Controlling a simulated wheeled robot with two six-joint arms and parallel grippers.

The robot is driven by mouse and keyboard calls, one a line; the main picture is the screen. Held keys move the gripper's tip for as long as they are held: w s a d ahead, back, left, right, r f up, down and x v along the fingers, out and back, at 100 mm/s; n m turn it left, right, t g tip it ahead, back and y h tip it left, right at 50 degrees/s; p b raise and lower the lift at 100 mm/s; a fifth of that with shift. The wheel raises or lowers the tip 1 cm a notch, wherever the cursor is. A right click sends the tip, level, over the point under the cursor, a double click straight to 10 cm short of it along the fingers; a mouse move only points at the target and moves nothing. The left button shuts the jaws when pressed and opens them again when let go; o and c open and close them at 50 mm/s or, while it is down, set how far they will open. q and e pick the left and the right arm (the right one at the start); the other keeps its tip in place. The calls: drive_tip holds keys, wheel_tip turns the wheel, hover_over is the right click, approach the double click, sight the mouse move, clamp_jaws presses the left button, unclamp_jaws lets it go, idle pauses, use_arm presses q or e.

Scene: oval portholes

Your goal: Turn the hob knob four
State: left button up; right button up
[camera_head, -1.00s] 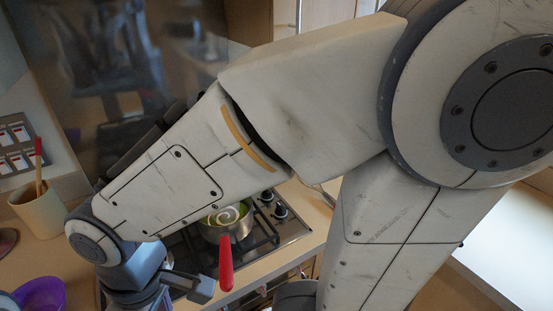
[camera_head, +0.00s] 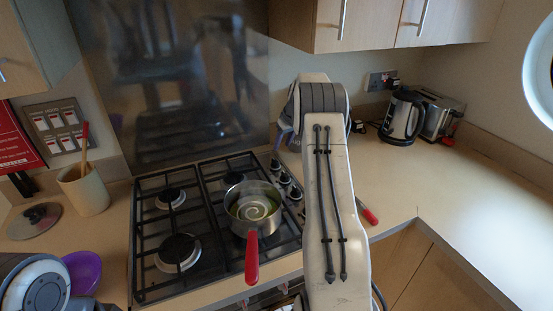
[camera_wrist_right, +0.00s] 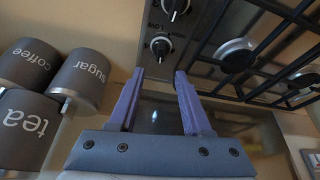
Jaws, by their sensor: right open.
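The gas hob (camera_head: 140,250) has a column of black knobs (camera_head: 284,178) along its right side. In the right wrist view, one knob (camera_wrist_right: 160,47) is just ahead of the fingertips, and another knob (camera_wrist_right: 175,8) is beyond it at the top edge. My right gripper (camera_wrist_right: 160,74) is open, with the nearer knob roughly in line with the gap and no clear contact. In the head view, my right gripper (camera_head: 285,133) is mostly hidden behind my forearm, at the back right of the hob. I cannot read which knob is number four. My left gripper is out of view.
A saucepan (camera_head: 251,208) with a red handle stands on the hob, left of the knobs. Canisters marked sugar (camera_wrist_right: 82,75), coffee (camera_wrist_right: 30,64) and tea (camera_wrist_right: 25,128) stand beside my right gripper. A kettle (camera_head: 402,115) and toaster (camera_head: 440,113) are at the back right; the right counter is clear.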

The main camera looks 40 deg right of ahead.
sight(276, 161)
drive_tip(key=p+x, duration=0.3)
drive_tip(key=x, duration=0.7)
drive_tip(key=shift+a, duration=0.1)
drive_tip(key=shift+r, duration=0.1)
drive_tip(key=shift+c, duration=0.3)
